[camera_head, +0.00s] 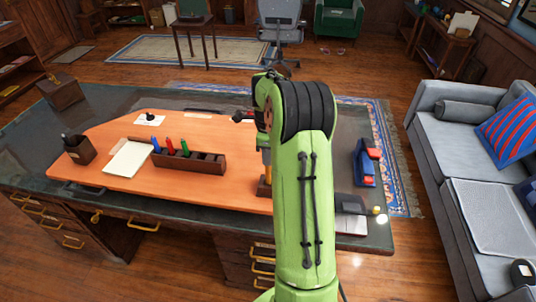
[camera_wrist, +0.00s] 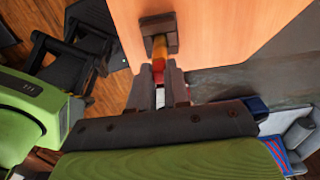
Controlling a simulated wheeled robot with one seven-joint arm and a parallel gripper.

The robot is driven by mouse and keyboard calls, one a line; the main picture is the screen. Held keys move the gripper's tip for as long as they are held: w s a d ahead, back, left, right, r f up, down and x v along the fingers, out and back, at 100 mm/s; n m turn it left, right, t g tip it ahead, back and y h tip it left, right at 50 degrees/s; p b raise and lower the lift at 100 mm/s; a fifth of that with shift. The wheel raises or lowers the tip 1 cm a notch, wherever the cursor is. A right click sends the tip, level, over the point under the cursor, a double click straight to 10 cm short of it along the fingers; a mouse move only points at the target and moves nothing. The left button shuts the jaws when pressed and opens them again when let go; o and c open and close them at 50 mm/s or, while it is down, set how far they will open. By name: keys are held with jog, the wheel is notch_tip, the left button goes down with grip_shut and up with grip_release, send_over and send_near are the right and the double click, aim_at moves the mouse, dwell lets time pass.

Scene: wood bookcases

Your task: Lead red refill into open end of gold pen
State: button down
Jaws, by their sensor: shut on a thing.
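The gold pen (camera_wrist: 159,46) stands in a dark wooden block (camera_wrist: 149,21) on the orange desk mat. In the head view the gold pen (camera_head: 266,158) and its block (camera_head: 264,187) show just left of my arm, partly covered by it. My gripper (camera_wrist: 160,82) is shut on the red refill (camera_wrist: 158,75), with a pale part between the fingers below the red. The red end lines up with the pen and meets it in the wrist view; I cannot tell whether it touches or is inside. In the head view my arm hides the fingertips.
A dark rack (camera_head: 196,162) holds blue, red and green pieces on the mat (camera_head: 110,180). A notepad (camera_head: 128,158) and a pencil cup (camera_head: 78,149) are at left. A blue tray (camera_head: 364,163) with red items is right of my arm. The mat's front is clear.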

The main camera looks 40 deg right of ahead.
jog(key=c, duration=1)
grip_release()
notch_tip(320, 180, up, 16)
jog(key=p, duration=0.3)
jog(key=shift+f, duration=0.1)
jog(key=shift+a, duration=0.1)
